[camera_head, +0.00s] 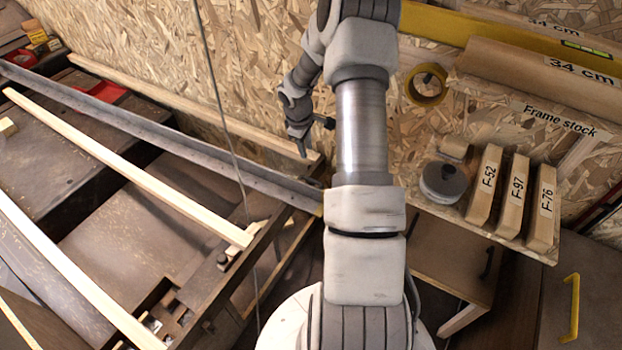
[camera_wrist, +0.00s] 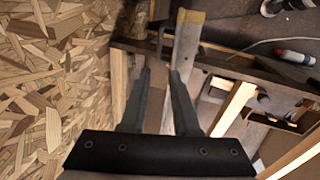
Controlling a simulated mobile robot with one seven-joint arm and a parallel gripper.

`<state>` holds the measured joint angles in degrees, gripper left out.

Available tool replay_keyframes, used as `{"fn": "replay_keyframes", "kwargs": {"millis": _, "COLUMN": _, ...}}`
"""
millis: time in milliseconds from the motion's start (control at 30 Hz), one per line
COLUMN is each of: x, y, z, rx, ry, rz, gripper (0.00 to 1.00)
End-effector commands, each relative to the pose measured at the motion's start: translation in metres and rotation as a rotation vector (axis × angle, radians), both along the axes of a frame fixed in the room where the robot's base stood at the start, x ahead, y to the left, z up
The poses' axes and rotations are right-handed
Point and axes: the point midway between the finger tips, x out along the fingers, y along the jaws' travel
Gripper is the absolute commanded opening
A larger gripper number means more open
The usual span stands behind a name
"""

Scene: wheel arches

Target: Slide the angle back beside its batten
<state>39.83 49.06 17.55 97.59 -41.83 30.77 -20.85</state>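The grey metal angle (camera_head: 150,125) runs diagonally from the upper left to a yellow-marked end near my arm. A pale batten (camera_head: 180,102) lies along the wall behind it, with a gap between them. Another batten (camera_head: 130,168) lies on the angle's near side. In the wrist view, the angle (camera_wrist: 185,52) passes behind the right finger, its yellow end at the top. My gripper (camera_head: 303,150) is near the right end of the wall-side batten. The wrist view shows my gripper (camera_wrist: 161,72) open, its fingers apart; I cannot tell whether either touches the angle.
The chipboard wall (camera_head: 130,40) stands close behind. A third pale strip (camera_head: 70,262) crosses the rack in front. A thin cable hangs across the view.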

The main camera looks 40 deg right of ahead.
Motion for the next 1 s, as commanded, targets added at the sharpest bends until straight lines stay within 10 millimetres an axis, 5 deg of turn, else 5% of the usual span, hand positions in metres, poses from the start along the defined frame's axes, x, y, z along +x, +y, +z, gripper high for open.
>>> {"fn": "replay_keyframes", "kwargs": {"millis": 267, "x": 0.002, "y": -0.006, "z": -0.037, "rx": 0.004, "ry": 0.003, "rz": 0.001, "gripper": 0.29}}
{"fn": "replay_keyframes", "kwargs": {"millis": 800, "x": 0.013, "y": -0.028, "z": -0.147, "rx": 0.004, "ry": 0.002, "rz": 0.000, "gripper": 0.29}}
{"fn": "replay_keyframes", "kwargs": {"millis": 1000, "x": 0.016, "y": -0.033, "z": -0.168, "rx": 0.003, "ry": 0.000, "rz": -0.001, "gripper": 0.29}}
